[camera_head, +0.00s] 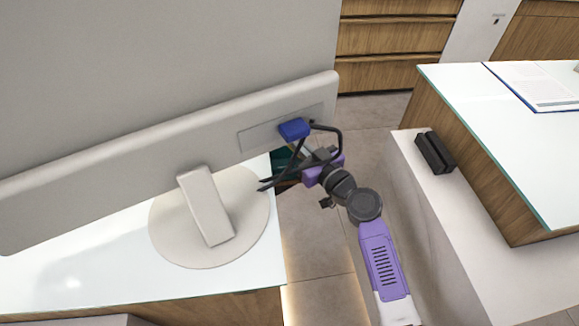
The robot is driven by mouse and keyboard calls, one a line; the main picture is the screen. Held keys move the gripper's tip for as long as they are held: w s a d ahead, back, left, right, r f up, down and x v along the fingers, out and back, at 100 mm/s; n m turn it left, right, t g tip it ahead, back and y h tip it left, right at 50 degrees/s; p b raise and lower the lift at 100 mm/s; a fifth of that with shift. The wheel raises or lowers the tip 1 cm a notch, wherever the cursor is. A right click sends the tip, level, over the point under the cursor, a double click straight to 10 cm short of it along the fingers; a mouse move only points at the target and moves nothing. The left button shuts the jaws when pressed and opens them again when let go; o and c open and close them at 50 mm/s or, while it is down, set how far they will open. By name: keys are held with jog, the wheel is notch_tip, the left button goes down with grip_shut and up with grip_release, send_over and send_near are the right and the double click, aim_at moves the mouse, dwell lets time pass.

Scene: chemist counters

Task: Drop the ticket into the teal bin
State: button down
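My gripper (287,156) is beside the right end of the monitor, above the floor gap between the counters. Its black fingers are spread apart, and no object shows clamped between them. A dark teal surface (283,158), perhaps part of the teal bin, shows below and behind the fingers; the monitor, counter edge and gripper hide most of it. A blue block (294,129) shows at the upper finger, in front of the monitor's lower edge; I cannot tell if it is part of the gripper. I cannot make out the ticket for certain.
A large grey monitor (150,90) on a round-based stand (247,215) fills the left, on a white glass-topped counter (80,285). At right, another counter (540,150) bears an open binder (535,85); a black device (435,152) is on its lower ledge. Tiled floor (315,235) lies between.

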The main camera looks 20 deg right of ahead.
jog(key=shift+f+b, duration=0.45)
jog(key=shift+f, duration=0.7)
jog(key=c, duration=1.6)
grip_release()
jog(key=b+v, duration=0.1)
jog(key=v, duration=0.7)
